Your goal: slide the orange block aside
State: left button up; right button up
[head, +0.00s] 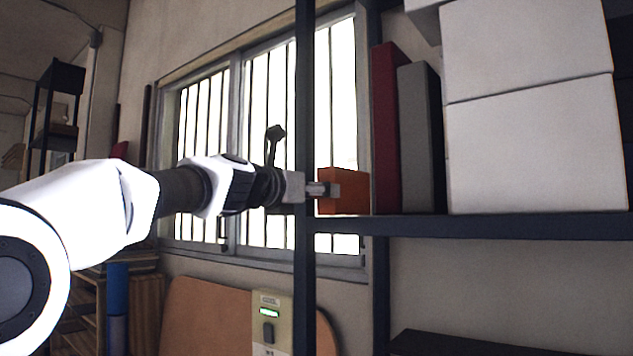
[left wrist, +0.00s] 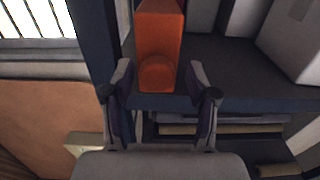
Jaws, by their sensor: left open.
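The orange block (head: 349,193) stands on a dark shelf at its left end, beside the post. In the left wrist view the orange block (left wrist: 158,45) lies ahead, with a round orange part at its near end, between the lines of the two fingers. My left gripper (head: 328,189) reaches in from the left at the block's height, and its tip overlaps the block's left part in the head view. In the left wrist view my left gripper (left wrist: 162,85) is open, with fingers spread to either side of the block's near end. I cannot tell whether it touches. My right gripper is not in view.
The dark shelf (head: 480,226) also holds a red upright board (head: 386,130), a grey one (head: 418,140) and stacked white boxes (head: 530,150) right of the block. A dark post (head: 305,260) stands close by my left gripper. A window (head: 265,110) is behind.

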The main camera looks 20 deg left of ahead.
pick_arm(q)
jog(key=shift+s+a, duration=0.1)
jog(key=shift+a, duration=0.3)
jog(key=shift+s, duration=0.15)
jog(key=c, duration=0.3)
jog(key=shift+s+d+r, duration=0.1)
jog(key=shift+d, duration=0.1)
grip_shut()
jog(key=shift+w+a+p, duration=0.3)
jog(key=shift+a+p, duration=0.1)
jog(key=shift+a, duration=0.35)
jog(key=shift+o, duration=1.5)
grip_release()
jog(key=shift+w+d, duration=0.15)
jog(key=shift+w, duration=0.05)
jog(key=shift+s, duration=0.1)
